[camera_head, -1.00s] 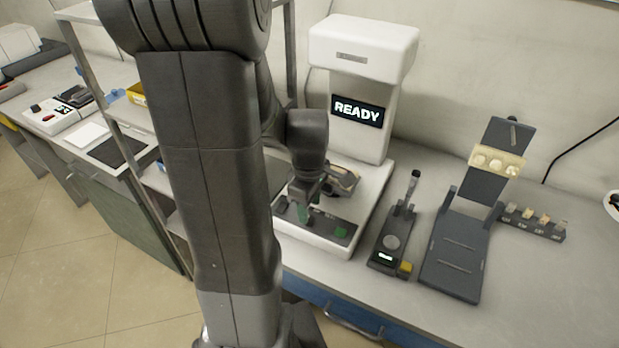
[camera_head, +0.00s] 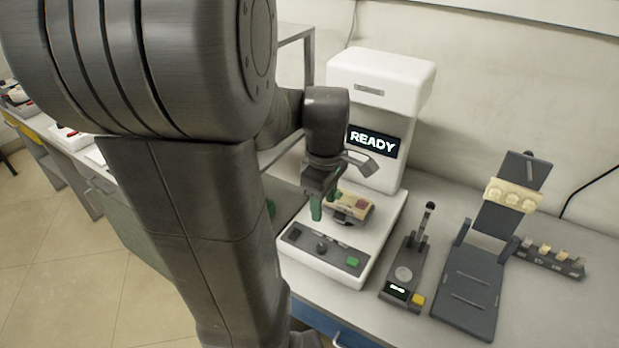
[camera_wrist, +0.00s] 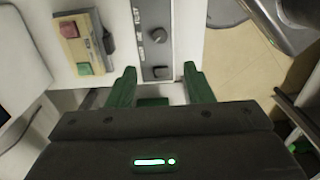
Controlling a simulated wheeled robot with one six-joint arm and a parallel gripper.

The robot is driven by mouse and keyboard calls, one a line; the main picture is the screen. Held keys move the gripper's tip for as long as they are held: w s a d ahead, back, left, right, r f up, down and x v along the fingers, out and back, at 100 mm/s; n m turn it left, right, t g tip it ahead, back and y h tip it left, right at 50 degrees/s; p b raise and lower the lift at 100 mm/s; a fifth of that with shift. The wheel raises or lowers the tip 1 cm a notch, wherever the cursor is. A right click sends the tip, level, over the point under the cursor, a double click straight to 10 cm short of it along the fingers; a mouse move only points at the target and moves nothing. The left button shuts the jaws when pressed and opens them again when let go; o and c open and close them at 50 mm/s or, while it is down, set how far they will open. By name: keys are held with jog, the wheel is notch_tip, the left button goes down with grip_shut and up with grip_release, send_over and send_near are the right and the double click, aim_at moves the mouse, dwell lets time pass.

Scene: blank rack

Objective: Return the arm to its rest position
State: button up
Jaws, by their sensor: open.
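My gripper (camera_head: 322,206) is in front of the white machine with the lit READY screen (camera_head: 373,142). In the wrist view my gripper (camera_wrist: 161,88) shows two green fingers set well apart, with nothing between them. They hang above the machine's front control panel (camera_wrist: 155,40), which has dark knobs. My dark arm fills the left of the head view and hides part of the bench. A tan block with a red and a green patch (camera_head: 352,205) sits on the machine's bed, beside my gripper and apart from it.
A small dark device with a lever and yellow button (camera_head: 404,275) stands right of the machine. Beyond it are a dark stand (camera_head: 468,280) holding a cream strip (camera_head: 513,196), and a rack of small pieces (camera_head: 549,258). A blue drawer (camera_head: 352,338) lies below the bench edge.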

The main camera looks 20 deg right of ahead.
aim_at(322, 247)
notch_tip(322, 247, down, 14)
jog(key=shift+r+b, duration=0.1)
jog(key=shift+b, duration=0.35)
dwell(0.5)
notch_tip(322, 247, up, 13)
notch_tip(322, 247, down, 13)
jog(key=shift+r, duration=0.1)
jog(key=m+p, duration=0.1)
jog(key=m, duration=0.3)
jog(key=m+p, duration=0.1)
jog(key=m, duration=0.4)
jog(key=shift+r, duration=3.05)
